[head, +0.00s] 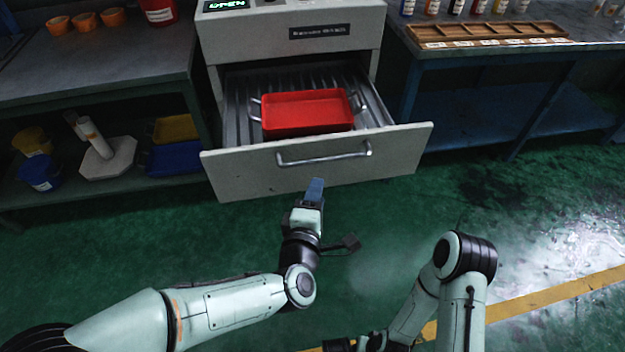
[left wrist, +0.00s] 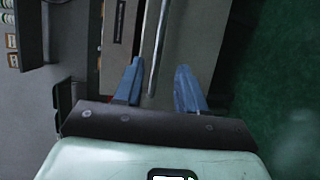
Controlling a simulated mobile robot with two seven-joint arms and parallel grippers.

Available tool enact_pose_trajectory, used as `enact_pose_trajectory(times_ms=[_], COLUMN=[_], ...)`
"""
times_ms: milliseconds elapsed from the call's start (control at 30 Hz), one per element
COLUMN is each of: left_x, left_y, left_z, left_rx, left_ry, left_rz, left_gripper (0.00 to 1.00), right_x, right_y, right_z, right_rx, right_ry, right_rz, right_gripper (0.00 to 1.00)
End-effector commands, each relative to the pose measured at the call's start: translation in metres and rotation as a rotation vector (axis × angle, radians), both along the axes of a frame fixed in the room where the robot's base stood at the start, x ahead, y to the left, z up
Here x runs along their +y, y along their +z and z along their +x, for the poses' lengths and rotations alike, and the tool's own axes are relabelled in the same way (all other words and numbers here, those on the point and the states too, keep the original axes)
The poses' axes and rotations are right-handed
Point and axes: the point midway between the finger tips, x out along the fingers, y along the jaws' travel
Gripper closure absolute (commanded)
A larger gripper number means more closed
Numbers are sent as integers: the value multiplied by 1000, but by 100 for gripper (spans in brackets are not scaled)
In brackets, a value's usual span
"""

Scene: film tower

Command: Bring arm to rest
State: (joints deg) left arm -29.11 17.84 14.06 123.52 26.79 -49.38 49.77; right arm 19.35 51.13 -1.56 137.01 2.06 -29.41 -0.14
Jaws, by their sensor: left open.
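My left gripper (head: 315,190) is in front of the open drawer (head: 235,165), just below its metal handle (head: 325,155). In the left wrist view its two blue fingers (left wrist: 160,88) stand apart, with the handle bar (left wrist: 155,50) running up between or just beyond them. I cannot tell whether they touch the bar. A red tray (head: 305,112) with metal handles lies in the drawer. My right arm is folded at the lower right of the head view; its gripper is not clearly visible.
A bench with orange bowls (head: 85,22) and a lower shelf stands at the left. A blue-framed table (head: 480,60) with a wooden rack (head: 490,36) and bottles stands at the right. The green floor (head: 200,245) before the drawer is clear of loose objects.

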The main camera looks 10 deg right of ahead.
Motion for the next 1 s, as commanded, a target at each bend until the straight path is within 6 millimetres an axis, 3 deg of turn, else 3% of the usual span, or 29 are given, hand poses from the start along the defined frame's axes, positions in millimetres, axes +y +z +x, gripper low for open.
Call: enact_pose_trajectory(times_ms=[267,367,467,533,667,800,900,1000], left_x=[5,22,56,84,135,181,202,211], left_y=[-6,-28,-65,-99,-157,-199,-208,-206], left_z=[1,4,-2,-18,-69,-150,-208,-253], left_rx=[14,63,161,254,439,636,742,806], left_ry=[2,0,-28,-84,-244,-470,-632,-765], left_rz=[24,123,296,435,645,772,797,790], left_gripper=[60,60,60,60,60,60,60,60], right_x=[0,0,3,10,25,40,49,56], right_y=[5,26,63,93,143,192,221,244], right_z=[-1,-6,-13,-20,-32,-42,-45,-46], right_rx=[-1,-4,-7,4,42,86,113,132], right_ry=[5,23,52,68,85,103,115,125], right_rz=[0,0,6,23,61,100,123,141], right_gripper=[57,57,57,57,57,57,57,57])
